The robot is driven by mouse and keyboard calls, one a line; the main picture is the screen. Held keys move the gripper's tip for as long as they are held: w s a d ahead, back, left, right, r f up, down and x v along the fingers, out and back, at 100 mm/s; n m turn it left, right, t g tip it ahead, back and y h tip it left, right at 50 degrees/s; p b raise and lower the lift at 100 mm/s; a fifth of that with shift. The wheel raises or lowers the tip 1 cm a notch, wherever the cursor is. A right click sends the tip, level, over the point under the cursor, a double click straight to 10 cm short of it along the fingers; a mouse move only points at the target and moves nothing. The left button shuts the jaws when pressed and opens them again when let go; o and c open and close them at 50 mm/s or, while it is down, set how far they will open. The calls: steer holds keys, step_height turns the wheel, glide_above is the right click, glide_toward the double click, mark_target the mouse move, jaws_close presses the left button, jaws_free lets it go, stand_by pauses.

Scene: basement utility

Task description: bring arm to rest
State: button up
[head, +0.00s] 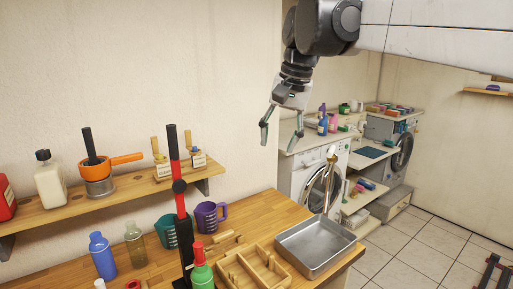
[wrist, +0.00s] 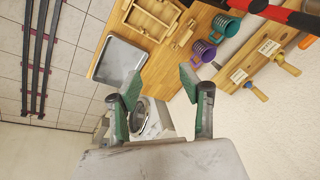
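My gripper (head: 282,132) hangs in the air in front of the wall, above and beyond the right end of the wooden bench (head: 249,216). Its two fingers are spread apart with nothing between them. In the wrist view my gripper (wrist: 161,84) also shows open and empty, with green pads on the fingers. My arm comes in from the top right of the head view and bends down to the gripper. The gripper touches nothing that I can see.
A metal tray (head: 316,245) and a wooden compartment box (head: 252,270) lie on the bench. A red-and-black upright tool (head: 179,187), bottles and mugs stand left. A shelf (head: 110,196) runs along the wall. A washing machine (head: 316,186) stands behind. Tiled floor (head: 432,238) is open at right.

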steer(key=s+d+f+t+b, duration=0.1)
steer(key=s+d+f, duration=0.4)
steer(key=f, duration=0.5)
steer(key=s+d+f+n+t+h+b, duration=0.1)
steer(key=s+d+f+b, duration=0.3)
steer(key=s+f, duration=0.6)
steer(key=s+d+f+n+t+h+b, duration=0.1)
steer(key=s+d+f+t+b, duration=0.2)
steer(key=f, duration=0.9)
steer(key=s+d, duration=0.3)
steer(key=s, duration=0.2)
steer(key=shift+s, duration=0.15)
